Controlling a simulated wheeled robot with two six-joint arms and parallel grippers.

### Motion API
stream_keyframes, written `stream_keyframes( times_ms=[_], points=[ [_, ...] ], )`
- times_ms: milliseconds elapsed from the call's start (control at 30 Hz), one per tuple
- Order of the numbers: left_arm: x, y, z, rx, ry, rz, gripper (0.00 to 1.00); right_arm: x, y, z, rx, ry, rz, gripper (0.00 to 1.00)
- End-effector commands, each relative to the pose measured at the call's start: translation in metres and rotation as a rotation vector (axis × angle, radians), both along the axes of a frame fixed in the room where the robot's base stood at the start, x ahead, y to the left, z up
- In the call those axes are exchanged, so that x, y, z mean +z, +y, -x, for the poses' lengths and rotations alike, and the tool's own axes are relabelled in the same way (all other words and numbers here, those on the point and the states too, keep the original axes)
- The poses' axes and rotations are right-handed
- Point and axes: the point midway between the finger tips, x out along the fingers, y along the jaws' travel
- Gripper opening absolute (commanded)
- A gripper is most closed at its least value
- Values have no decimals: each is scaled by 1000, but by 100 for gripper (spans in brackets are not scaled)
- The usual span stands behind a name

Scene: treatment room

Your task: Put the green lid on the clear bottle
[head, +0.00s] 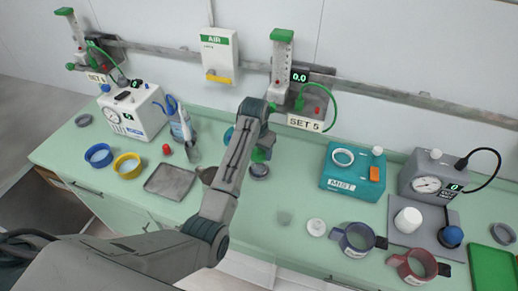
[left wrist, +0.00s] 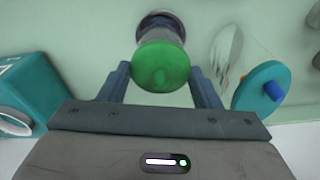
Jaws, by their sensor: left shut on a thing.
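My left gripper (head: 260,146) is over the counter in front of the wall station marked SET 5. In the left wrist view its two fingers (left wrist: 161,84) are on either side of the green lid (left wrist: 162,66), a round disc with a small knob, and it is shut on it. The lid also shows below the gripper in the head view (head: 261,155). Directly beyond it is a greyish, see-through body with a dark ring, apparently the clear bottle (left wrist: 163,31), which shows low under the lid in the head view (head: 259,171). I cannot tell whether lid and bottle touch. My right gripper is not in view.
A teal MIST box (head: 352,178) stands to the right, and a teal lid with a blue knob (left wrist: 262,86) is close beside the gripper. A metal tray (head: 169,181) lies left. A small translucent cup (head: 285,217) and white disc (head: 316,228) are nearer the front edge.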

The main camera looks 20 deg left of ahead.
Motion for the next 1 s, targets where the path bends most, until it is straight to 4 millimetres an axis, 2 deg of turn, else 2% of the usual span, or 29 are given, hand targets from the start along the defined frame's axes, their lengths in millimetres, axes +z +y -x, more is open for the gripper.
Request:
stream_keyframes(
  times_ms=[733, 767, 800, 900, 1000],
  points=[
    [-2, 0, 0, 0, 0, 0, 36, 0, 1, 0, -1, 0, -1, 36],
    [-2, 0, 0, 0, 0, 0, 59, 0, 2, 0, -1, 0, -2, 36],
    [-2, 0, 0, 0, 0, 0, 67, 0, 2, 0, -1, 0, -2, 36],
    [-2, 0, 0, 0, 0, 0, 83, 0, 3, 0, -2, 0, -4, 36],
    [-2, 0, 0, 0, 0, 0, 83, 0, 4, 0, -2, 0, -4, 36]
  ],
)
